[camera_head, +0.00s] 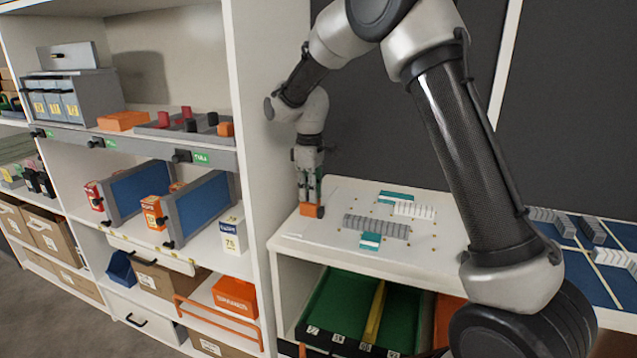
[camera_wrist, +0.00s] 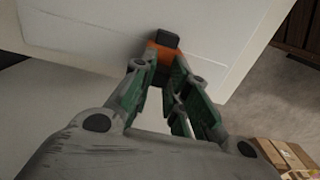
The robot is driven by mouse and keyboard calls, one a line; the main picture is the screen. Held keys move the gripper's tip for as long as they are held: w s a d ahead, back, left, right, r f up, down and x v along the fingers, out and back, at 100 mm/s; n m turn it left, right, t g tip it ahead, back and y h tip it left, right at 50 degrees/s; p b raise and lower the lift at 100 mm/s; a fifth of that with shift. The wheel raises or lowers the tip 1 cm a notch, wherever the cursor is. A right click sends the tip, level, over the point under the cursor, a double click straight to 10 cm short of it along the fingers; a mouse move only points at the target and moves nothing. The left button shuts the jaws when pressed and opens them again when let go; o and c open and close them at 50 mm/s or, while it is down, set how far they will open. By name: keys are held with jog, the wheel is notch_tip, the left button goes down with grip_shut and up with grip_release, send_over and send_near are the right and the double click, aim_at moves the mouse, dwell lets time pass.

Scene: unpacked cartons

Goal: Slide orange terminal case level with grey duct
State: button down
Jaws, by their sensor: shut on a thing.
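The orange terminal case (camera_head: 313,211) is at the left end of the white worktop, beside the shelf's upright panel. My gripper (camera_head: 309,198) points down and is shut on it. In the wrist view the case (camera_wrist: 158,50) shows orange with a dark block at its far side, between the green-padded fingers of my gripper (camera_wrist: 167,75). The case is at or very near the board surface; exact contact is unclear. The grey duct (camera_head: 377,226), a ridged strip, lies on the board to the right of the case, clearly apart from it.
Two teal pieces (camera_head: 395,197) (camera_head: 370,241) and a white ridged block (camera_head: 415,210) lie near the duct. Small yellowish dots mark the board. The shelf upright (camera_head: 262,130) stands close left of my gripper. The board between case and duct looks clear.

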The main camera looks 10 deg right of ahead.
aim_at(308, 204)
jog(key=shift+s+a, duration=0.45)
jog(key=shift+s, duration=0.2)
jog(key=c, duration=1.4)
grip_release()
notch_tip(308, 204, up, 12)
